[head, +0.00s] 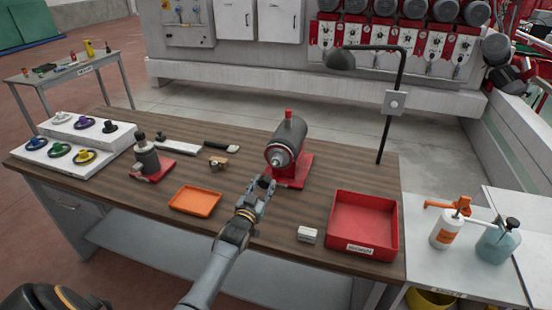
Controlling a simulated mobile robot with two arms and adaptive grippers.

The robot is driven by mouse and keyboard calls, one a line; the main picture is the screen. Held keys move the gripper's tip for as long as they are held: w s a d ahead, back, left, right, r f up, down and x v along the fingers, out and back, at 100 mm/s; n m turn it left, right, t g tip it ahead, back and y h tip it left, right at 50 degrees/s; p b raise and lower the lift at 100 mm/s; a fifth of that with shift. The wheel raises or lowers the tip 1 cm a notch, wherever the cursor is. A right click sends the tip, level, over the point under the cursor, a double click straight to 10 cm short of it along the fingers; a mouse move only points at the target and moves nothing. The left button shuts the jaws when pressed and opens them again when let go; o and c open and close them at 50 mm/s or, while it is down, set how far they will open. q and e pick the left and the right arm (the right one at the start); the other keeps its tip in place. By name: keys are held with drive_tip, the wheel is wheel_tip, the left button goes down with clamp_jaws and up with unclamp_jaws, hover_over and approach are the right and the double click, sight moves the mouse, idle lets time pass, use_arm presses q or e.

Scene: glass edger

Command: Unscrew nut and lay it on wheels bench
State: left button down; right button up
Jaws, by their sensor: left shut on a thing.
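A dark grey spindle unit (290,136) with a red knob on top stands on a red base on the wooden bench. Its silver nose (279,158) faces me. My left gripper (266,183) is just in front of and below that nose, at the front edge of the red base. It is shut on a small dark piece at its fingertips. The piece may be the nut, but it is too small and covered to tell. My right gripper is not in view.
The wooden bench (240,237) also holds an orange tray (195,199), a red bin (362,222), a small white block (307,234), a second red-based fixture (148,158) and white wheel racks (45,158). A bent black lamp post (388,130) rises at right. A small side table (66,72) stands far left.

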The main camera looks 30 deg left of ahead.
sight(263, 184)
use_arm(q)
drive_tip(key=p+v, duration=0.2)
drive_tip(key=v, duration=0.1)
drive_tip(key=shift+s+r, duration=0.15)
drive_tip(key=shift+s, duration=0.1)
drive_tip(key=shift+v, duration=1.25)
drive_tip(key=shift+w+d, duration=0.1)
